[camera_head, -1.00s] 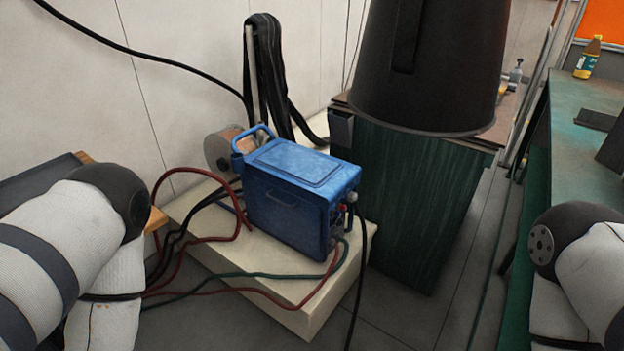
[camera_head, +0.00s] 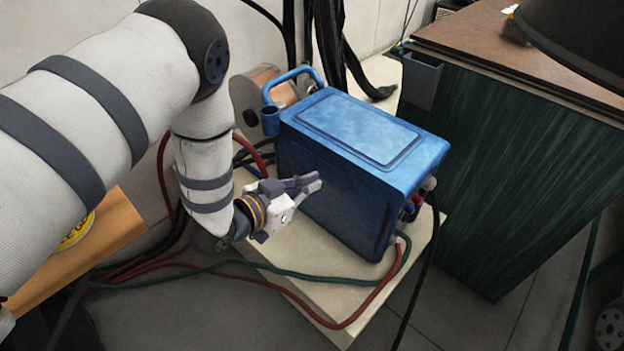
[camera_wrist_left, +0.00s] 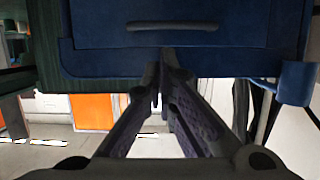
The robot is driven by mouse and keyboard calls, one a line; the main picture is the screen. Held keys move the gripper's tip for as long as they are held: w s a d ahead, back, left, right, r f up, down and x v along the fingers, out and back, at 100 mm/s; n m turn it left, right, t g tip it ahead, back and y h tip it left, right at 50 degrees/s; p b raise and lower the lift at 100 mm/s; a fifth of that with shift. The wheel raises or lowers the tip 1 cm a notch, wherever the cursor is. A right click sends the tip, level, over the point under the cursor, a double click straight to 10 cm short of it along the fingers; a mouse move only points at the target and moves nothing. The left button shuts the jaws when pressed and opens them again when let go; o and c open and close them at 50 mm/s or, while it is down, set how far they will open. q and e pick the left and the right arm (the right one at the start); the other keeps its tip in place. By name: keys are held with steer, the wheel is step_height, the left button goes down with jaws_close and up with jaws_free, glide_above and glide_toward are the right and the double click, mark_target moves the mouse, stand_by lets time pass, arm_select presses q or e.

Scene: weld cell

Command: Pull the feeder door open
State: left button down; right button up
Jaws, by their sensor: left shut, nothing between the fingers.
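The blue feeder (camera_head: 355,130) stands on a pale slab. Its door (camera_head: 330,210) is the side panel facing my left arm and looks shut. The door handle, a thin dark bar (camera_wrist_left: 172,26), runs across the panel in the left wrist view; in the head view it is mostly hidden behind the fingers. My left gripper (camera_head: 314,182) is in front of the door with its fingers shut and empty. In the left wrist view the fingertips (camera_wrist_left: 165,58) are near the panel's edge, short of the handle; I cannot tell whether they touch. My right gripper is not in view.
The slab (camera_head: 300,290) carries red and green cables in front of the feeder. A wire spool (camera_head: 258,98) sits behind it. A dark green cabinet (camera_head: 500,170) stands close on the right. A wooden surface (camera_head: 100,240) lies below my left arm.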

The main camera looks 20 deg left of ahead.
mark_target(340, 173)
arm_select(q)
steer(key=x, duration=0.3)
steer(key=b+x, duration=0.1)
steer(key=x, duration=0.2)
steer(key=shift+f, duration=0.25)
steer(key=shift+w+d, duration=0.15)
steer(key=shift+w, duration=0.25)
steer(key=shift+f, duration=0.1)
